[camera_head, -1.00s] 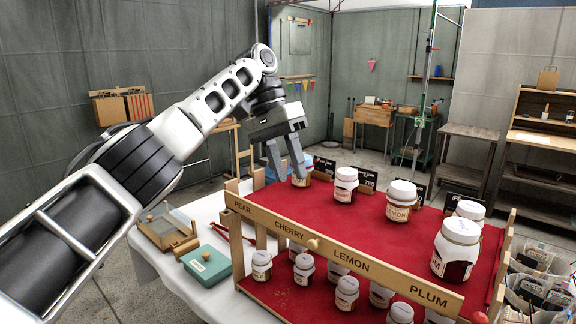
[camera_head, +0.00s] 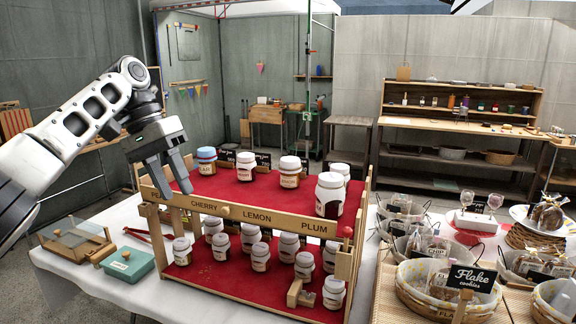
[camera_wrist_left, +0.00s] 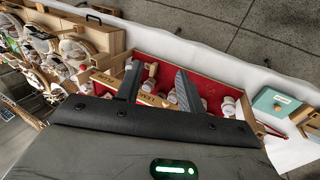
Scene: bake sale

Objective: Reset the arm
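My left gripper (camera_head: 174,180) hangs from the arm at the left of the head view, above the front left corner of the jar stand. Its two fingers are apart with nothing between them. In the left wrist view the fingers (camera_wrist_left: 156,85) also stand apart, with the red-lined stand (camera_wrist_left: 203,84) behind them. The wooden stand (camera_head: 262,217) has an upper and a lower red shelf with several white-lidded jars; its front rail reads CHERRY, LEMON, PLUM, with the first label partly hidden by the gripper. A blue-lidded jar (camera_head: 206,160) stands at the upper shelf's back left. My right gripper is not in view.
A teal box (camera_head: 127,264) and a wooden case with a clear lid (camera_head: 72,242) lie on the white table left of the stand. Baskets of cookies (camera_head: 445,285) fill the right side. Shelving (camera_head: 455,125) stands behind.

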